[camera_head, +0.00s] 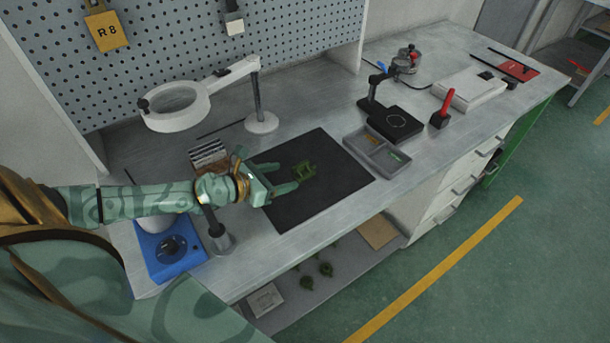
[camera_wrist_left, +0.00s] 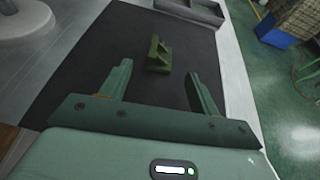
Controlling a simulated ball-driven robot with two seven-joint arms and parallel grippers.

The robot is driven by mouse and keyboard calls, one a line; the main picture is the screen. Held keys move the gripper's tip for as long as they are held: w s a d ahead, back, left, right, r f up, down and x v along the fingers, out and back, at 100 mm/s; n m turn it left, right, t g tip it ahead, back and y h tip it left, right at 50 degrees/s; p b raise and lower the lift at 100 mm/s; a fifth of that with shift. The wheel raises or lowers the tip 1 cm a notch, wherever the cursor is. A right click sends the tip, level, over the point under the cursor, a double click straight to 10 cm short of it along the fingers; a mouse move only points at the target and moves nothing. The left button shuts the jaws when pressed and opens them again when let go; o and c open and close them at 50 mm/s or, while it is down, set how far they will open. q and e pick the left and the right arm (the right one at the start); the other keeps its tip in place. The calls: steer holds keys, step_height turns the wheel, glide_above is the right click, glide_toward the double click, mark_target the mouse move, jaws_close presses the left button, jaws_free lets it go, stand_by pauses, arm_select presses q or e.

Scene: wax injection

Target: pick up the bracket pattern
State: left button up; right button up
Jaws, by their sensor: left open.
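The bracket pattern (camera_head: 304,170) is a small green angular piece lying on a dark mat (camera_head: 330,160) on the workbench. In the left wrist view the bracket pattern (camera_wrist_left: 158,56) lies ahead of the fingers, roughly midway between them. My left gripper (camera_head: 287,178) is open and empty just left of the bracket pattern, apart from it. Its two fingers also show in the left wrist view (camera_wrist_left: 158,84). My right gripper is not in view.
A grey divided tray (camera_head: 375,155) stands at the mat's right edge. A ring magnifier lamp (camera_head: 178,106) stands behind, and a blue device (camera_head: 168,248) sits at the bench's left front. Several green pieces (camera_head: 307,283) lie on the lower shelf. The mat around the bracket is clear.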

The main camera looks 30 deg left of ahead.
mark_target(307, 169)
arm_select(q)
steer(key=x, duration=0.6)
steer(key=shift+w+d+r, duration=0.15)
steer(key=shift+w+r, duration=0.05)
steer(key=shift+s, duration=0.1)
steer(key=c, duration=1.1)
steer(key=shift+o, duration=0.2)
steer(key=shift+r, duration=0.1)
